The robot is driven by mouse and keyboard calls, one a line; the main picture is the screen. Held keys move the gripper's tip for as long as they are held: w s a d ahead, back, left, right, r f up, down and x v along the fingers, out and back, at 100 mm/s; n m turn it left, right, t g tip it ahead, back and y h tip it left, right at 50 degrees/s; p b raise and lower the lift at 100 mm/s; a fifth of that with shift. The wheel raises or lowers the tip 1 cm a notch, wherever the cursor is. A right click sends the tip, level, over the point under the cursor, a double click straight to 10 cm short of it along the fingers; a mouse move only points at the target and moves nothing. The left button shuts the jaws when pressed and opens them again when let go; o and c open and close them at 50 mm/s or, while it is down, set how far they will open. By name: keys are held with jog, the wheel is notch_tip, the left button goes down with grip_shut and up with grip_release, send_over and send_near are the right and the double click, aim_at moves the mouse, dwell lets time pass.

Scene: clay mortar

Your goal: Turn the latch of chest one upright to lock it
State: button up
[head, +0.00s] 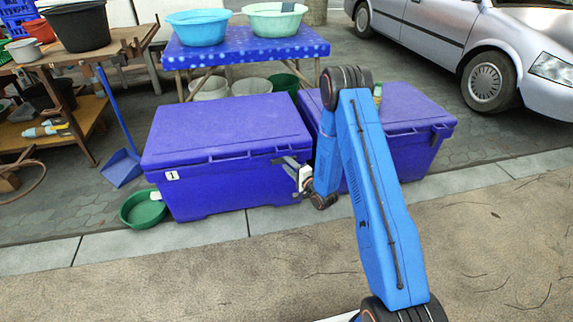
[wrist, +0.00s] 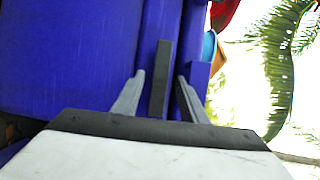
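Chest one (head: 225,185) is the blue chest with a white label "1" on its front left; its lid (head: 230,122) is down. My gripper (head: 283,161) is at the right part of its front, just below the lid edge. In the wrist view a dark grey bar, the latch (wrist: 161,65), lies between the two grey fingers of my gripper (wrist: 160,80). The fingers are open, with a gap on each side of the bar. The picture seems turned sideways, so the latch looks level rather than upright. The latch is too small to make out in the head view.
A second blue chest (head: 405,112) stands close on the right, partly behind my arm. A green basin (head: 143,209) sits at chest one's left corner. A blue table (head: 250,46) with basins (head: 197,27) stands behind. The pavement in front (head: 150,280) is clear.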

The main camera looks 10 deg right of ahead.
jog(key=shift+w+a, duration=0.2)
jog(key=shift+w, duration=0.15)
grip_shut()
